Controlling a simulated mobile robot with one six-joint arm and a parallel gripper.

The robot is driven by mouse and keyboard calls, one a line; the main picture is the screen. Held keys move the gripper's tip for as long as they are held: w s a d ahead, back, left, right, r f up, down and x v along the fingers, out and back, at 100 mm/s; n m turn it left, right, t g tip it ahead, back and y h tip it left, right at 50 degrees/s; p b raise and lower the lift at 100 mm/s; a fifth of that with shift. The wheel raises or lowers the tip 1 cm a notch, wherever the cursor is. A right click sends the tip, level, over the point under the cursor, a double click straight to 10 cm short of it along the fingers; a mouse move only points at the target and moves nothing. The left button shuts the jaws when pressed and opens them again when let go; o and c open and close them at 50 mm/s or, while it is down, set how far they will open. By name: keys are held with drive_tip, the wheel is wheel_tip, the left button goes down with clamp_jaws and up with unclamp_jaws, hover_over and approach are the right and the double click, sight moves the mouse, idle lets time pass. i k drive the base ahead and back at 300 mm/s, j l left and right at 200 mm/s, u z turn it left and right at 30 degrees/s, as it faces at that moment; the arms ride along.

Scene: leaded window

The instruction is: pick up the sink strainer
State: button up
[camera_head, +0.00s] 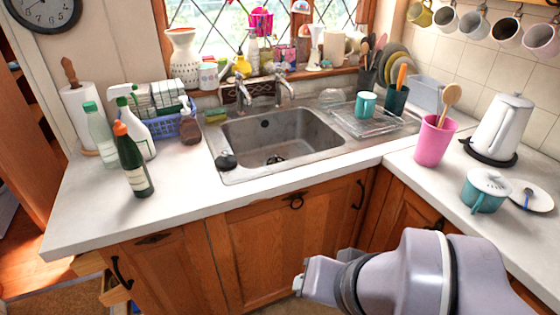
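A small dark round item with a raised knob, which looks like the sink strainer (226,160), lies on the front left rim of the steel sink (232,177). A dark drain area (275,159) shows at the bottom of the basin, and I cannot tell whether something sits in it. My gripper (299,284) is at the bottom of the view, in front of the cabinet doors and well below and right of the dark item. It is apart from the counter. Its fingers are small and partly hidden, so I cannot tell whether it is open or shut.
A dark green bottle (133,161) stands left of the sink. A blue basket (174,124) and soap bottle (189,124) stand behind. A faucet (257,92) rises at the back. A pink cup (434,140) stands right. The counter between green bottle and sink is clear.

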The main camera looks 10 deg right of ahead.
sight(276, 159)
drive_tip(key=i+l+u, duration=1.35)
drive_tip(key=l, duration=0.2)
